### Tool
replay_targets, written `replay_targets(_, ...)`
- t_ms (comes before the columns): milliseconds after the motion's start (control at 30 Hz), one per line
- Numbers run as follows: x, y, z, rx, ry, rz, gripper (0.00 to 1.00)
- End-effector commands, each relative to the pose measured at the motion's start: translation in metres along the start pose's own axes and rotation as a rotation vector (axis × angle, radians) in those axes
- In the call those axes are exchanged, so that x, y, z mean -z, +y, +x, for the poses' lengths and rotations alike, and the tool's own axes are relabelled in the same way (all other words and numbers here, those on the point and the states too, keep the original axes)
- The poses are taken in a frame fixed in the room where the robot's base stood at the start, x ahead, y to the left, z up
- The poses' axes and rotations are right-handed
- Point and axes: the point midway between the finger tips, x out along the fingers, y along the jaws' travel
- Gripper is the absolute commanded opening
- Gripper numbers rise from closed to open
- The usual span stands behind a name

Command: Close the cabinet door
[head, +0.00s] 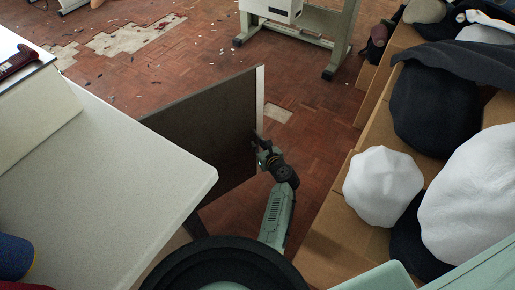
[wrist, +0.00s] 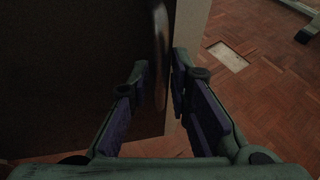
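The cabinet door (head: 215,130) is a dark panel with a pale edge, standing swung open beside the light-topped cabinet (head: 130,155) in the head view. In the wrist view the dark door face (wrist: 75,70) fills the left side. A curved metallic handle (wrist: 160,45) runs down near the door's pale edge (wrist: 193,35). My gripper (head: 262,150) is at the door's outer edge. In the wrist view my gripper (wrist: 160,78) is open, its two fingers apart with the handle's lower part between them. I cannot tell whether either finger touches it.
Brown cardboard boxes (head: 325,225) with white and black caps (head: 383,185) line the right side. A machine stand (head: 300,30) stands at the back. The worn parquet floor (head: 190,70) around the door is mostly clear, with missing tiles and scattered debris.

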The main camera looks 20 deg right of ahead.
Motion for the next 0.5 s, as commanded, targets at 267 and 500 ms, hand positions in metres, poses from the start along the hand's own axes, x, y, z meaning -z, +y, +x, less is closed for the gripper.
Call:
replay_targets(267, -0.0006, 0.0003, 0.0108, -0.001, 0.0, 0.0, 0.18)
replay_targets(500, -0.0007, 0.0003, 0.0104, 0.0, 0.0, -0.001, 0.12)
